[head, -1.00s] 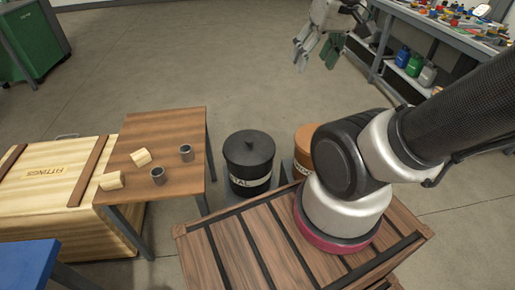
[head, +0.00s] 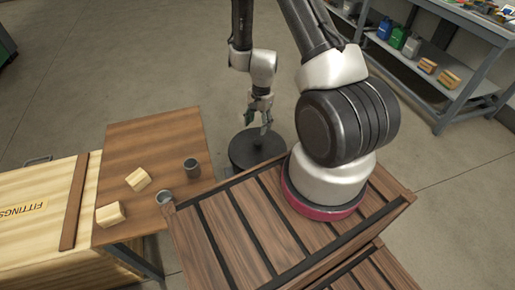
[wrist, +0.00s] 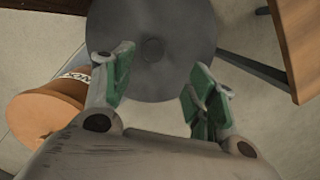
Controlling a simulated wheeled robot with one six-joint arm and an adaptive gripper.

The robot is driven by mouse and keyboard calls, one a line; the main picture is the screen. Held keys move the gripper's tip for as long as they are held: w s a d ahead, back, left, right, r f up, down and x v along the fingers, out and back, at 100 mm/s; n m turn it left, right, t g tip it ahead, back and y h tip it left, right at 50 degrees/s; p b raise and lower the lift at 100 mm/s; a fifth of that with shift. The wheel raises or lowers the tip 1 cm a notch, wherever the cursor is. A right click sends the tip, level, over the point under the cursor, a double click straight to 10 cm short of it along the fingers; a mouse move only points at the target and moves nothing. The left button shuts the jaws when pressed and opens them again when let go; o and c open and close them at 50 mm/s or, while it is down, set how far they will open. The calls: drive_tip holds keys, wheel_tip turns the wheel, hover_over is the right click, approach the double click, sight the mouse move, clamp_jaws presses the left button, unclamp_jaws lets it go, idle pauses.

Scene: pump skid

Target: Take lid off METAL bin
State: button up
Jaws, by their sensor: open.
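The METAL bin's dark round lid (head: 246,155) is on the bin, behind the slatted crate in the head view. In the wrist view the lid (wrist: 180,72) fills the upper middle, with its small round knob (wrist: 153,48) facing me. My gripper (head: 259,126) is above the lid and points down. In the wrist view my gripper (wrist: 160,88) is open, with green-padded fingers apart and nothing between them. The knob lies a little beyond the fingertips, and I see no contact. The bin's body and label are mostly hidden now.
An orange bin (wrist: 48,105) stands close beside the lid in the wrist view. A wooden table (head: 150,150) with wood blocks and grey cylinders is to the left. The slatted crate (head: 215,240) is in front. A shelf (head: 430,85) stands at the right.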

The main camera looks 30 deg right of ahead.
sight(258, 141)
drive_tip(key=f, duration=0.3)
drive_tip(key=s+f, duration=0.1)
drive_tip(key=f, duration=0.2)
drive_tip(key=a+f, duration=0.1)
drive_tip(key=f, duration=0.2)
drive_tip(key=shift+s+f, duration=0.25)
drive_tip(key=c, duration=1.2)
